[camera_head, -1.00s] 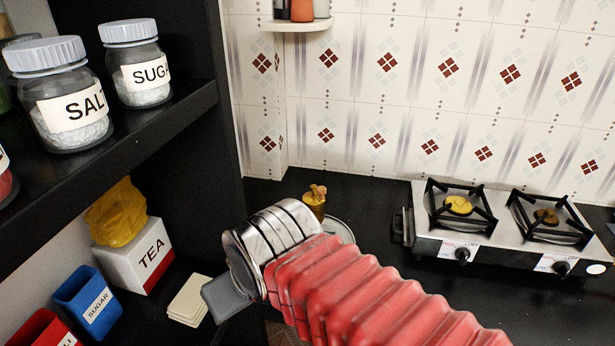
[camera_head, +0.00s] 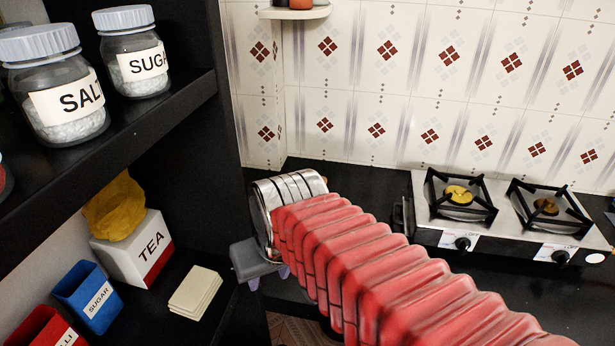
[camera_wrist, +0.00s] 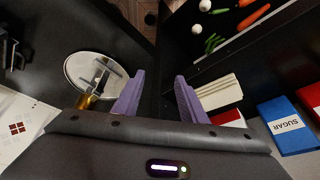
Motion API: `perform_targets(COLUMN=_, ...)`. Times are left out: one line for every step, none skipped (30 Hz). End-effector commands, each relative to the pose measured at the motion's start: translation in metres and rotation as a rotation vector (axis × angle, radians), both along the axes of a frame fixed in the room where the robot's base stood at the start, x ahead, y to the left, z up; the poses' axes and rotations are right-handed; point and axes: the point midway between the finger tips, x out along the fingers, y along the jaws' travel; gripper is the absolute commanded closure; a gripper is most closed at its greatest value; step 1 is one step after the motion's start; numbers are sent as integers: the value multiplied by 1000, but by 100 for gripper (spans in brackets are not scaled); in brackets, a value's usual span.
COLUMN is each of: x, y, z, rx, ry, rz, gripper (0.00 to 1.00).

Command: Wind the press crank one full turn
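My gripper (camera_wrist: 160,98) shows two purple fingers spread apart with nothing between them in the wrist view. In the head view only small purple fingertips show under the grey palm of my gripper (camera_head: 268,274). A round silver disc (camera_wrist: 78,66) lies left of the fingers in the wrist view. A grey bar-like part (camera_wrist: 107,72) crosses it; it may be the press crank, but I cannot tell for sure. The left finger is close to this part; contact is unclear. A golden object (camera_wrist: 87,101) sits beside the disc. In the head view my arm hides the disc.
A two-burner stove (camera_head: 425,238) stands on the black counter at right. A dark shelf (camera_head: 150,125) at left carries jars. Below are a TEA box (camera_head: 135,250), a blue SUGAR box (camera_head: 90,300) and pale slabs (camera_head: 195,292). Carrots (camera_wrist: 253,17) lie on a dark surface.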

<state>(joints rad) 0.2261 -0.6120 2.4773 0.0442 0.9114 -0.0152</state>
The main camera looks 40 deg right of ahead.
Motion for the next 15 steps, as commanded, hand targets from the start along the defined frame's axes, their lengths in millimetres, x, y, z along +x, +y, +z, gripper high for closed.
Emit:
perform_targets(x=0, y=-11, z=-8, rx=21, ry=30, rz=-54, gripper=62)
perform_targets(x=0, y=-17, z=-11, rx=34, ry=45, rz=-80, gripper=62)
perform_targets(x=0, y=-24, z=-15, rx=53, ry=63, rz=-119, gripper=62)
perform_targets(x=-1, y=-29, z=-19, rx=70, ry=78, rz=-149, gripper=62)
perform_targets(x=-1, y=-34, z=-23, rx=86, ry=91, rz=-179, gripper=62)
perform_targets(x=-1, y=-40, z=-27, rx=111, ry=109, rz=-219, gripper=62)
perform_targets(x=-2, y=-45, z=-31, rx=130, ry=124, rz=-249, gripper=62)
perform_targets(x=-3, y=-49, z=-35, rx=150, ry=138, rz=-280, gripper=62)
perform_targets(x=-3, y=-55, z=-39, rx=179, ry=155, rz=-322, gripper=62)
perform_targets(x=-4, y=-60, z=-43, rx=201, ry=168, rz=-354, gripper=62)
perform_targets(x=-4, y=-64, z=-46, rx=226, ry=180, rz=-387, gripper=62)
perform_targets(x=-5, y=-69, z=-51, rx=258, ry=197, rz=-431, gripper=62)
perform_targets(x=-6, y=-73, z=-54, rx=285, ry=209, rz=-465, gripper=62)
perform_targets(x=-6, y=-77, z=-57, rx=311, ry=220, rz=-499, gripper=62)
perform_targets(x=-6, y=-82, z=-61, rx=350, ry=234, rz=-545, gripper=62)
